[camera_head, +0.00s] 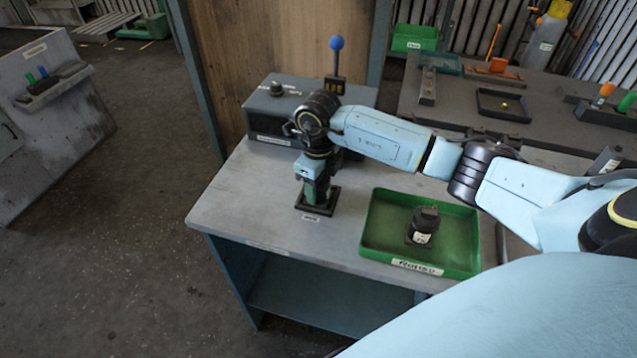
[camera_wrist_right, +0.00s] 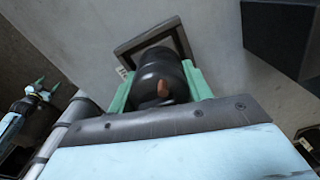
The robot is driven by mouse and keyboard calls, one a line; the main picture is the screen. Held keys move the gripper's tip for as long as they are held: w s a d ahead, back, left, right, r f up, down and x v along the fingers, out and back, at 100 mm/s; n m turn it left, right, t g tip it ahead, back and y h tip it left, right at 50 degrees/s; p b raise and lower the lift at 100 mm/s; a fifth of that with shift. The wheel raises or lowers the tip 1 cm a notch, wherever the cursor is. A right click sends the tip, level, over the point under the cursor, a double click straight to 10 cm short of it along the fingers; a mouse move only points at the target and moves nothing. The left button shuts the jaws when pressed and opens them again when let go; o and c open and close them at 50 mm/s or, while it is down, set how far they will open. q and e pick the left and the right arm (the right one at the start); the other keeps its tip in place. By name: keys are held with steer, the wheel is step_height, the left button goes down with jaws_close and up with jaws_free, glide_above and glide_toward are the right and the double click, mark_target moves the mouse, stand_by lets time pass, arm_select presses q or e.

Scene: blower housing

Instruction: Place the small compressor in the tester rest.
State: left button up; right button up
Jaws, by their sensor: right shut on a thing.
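My right gripper (camera_head: 311,185) points down over the tester rest, its green fingers shut on a dark, rounded compressor. In the right wrist view the compressor (camera_wrist_right: 160,80) sits between the green fingers and has a copper-coloured spot. The tester rest (camera_head: 316,208) is a dark square frame on the grey bench; it also shows behind the compressor in the wrist view (camera_wrist_right: 184,40). The compressor is over the rest, but I cannot tell whether it touches it. My left gripper (camera_wrist_right: 46,88) shows small at the left of the wrist view, its green fingertips apart.
A green tray (camera_head: 462,255) with another black compressor (camera_head: 423,224) stands right of the rest. A grey tester box (camera_head: 270,110) with a blue-knobbed lever (camera_head: 336,50) stands behind it. The bench (camera_head: 225,205) is clear to the left.

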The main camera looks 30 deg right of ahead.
steer(key=o, duration=1)
steer(key=shift+f, duration=0.15)
steer(key=shift+c, duration=0.2)
steer(key=o, duration=0.4)
step_height(320, 180, up, 12)
steer(key=shift+r, duration=0.2)
